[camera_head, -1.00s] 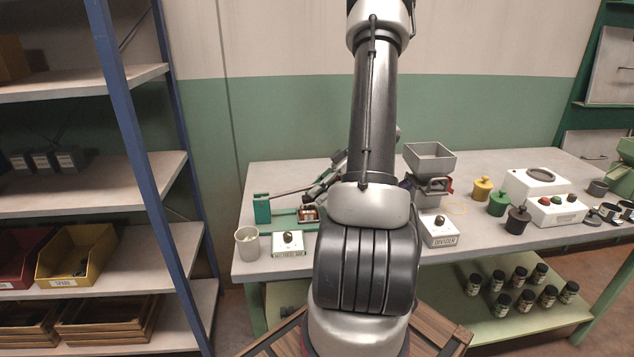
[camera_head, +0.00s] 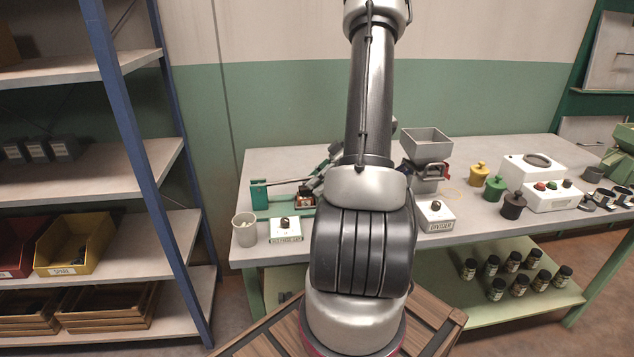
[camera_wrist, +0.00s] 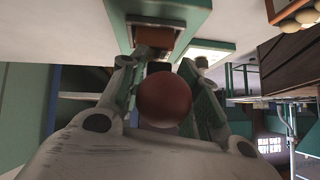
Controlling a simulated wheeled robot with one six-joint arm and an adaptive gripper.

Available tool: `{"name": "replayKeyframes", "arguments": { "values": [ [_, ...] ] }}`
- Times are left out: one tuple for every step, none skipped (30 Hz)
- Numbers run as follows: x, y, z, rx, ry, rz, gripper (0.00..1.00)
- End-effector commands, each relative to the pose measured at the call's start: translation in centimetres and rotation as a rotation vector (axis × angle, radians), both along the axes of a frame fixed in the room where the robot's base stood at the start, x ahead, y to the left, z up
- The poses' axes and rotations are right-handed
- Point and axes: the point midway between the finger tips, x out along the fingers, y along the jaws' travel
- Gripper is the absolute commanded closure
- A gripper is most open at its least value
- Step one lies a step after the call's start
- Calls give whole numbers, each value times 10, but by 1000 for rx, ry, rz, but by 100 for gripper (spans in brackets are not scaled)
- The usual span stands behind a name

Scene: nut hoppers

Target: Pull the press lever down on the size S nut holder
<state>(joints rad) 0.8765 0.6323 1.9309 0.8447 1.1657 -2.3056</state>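No size S mark is readable. My gripper (camera_head: 326,178) is at the rod's right end, partly hidden behind my arm. In the wrist view a round reddish-brown knob (camera_wrist: 165,97) sits between the two fingers of my gripper (camera_wrist: 157,68). The fingertips stand apart beyond the knob. I cannot tell whether the fingers press on it. A green frame with a brown inside (camera_wrist: 170,40) lies past the fingertips.
A white cup (camera_head: 245,233) and a labelled white switch box (camera_head: 286,231) stand in front of the holder. A blue shelf post (camera_head: 135,130) rises at left.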

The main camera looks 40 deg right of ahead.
Motion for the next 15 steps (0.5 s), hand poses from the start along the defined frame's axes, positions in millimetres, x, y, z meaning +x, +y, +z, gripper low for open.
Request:
{"name": "replayKeyframes", "arguments": {
  "values": [
    [0,0,0,0,0,0,68],
    [0,0,1,-1,-1,0,68],
    [0,-1,2,0,-2,0,68],
    [0,-2,3,-1,-2,-1,68],
    [-1,-4,4,-1,-3,-2,68],
    [-2,-8,7,-1,-4,-3,68],
    [-4,-11,10,-2,-4,-3,68],
    [-5,-14,14,-2,-4,-3,68],
    [-8,-19,19,-2,-4,-3,68],
    [-11,-24,24,-4,-4,-4,68],
    [-13,-29,28,-3,-5,-3,68],
    [-16,-35,34,-3,-3,-4,68],
    [-19,-40,39,-2,-3,-5,68],
    [-21,-45,44,-3,-3,-4,68],
    [-24,-50,49,-3,-4,-2,68]
  ]
}}
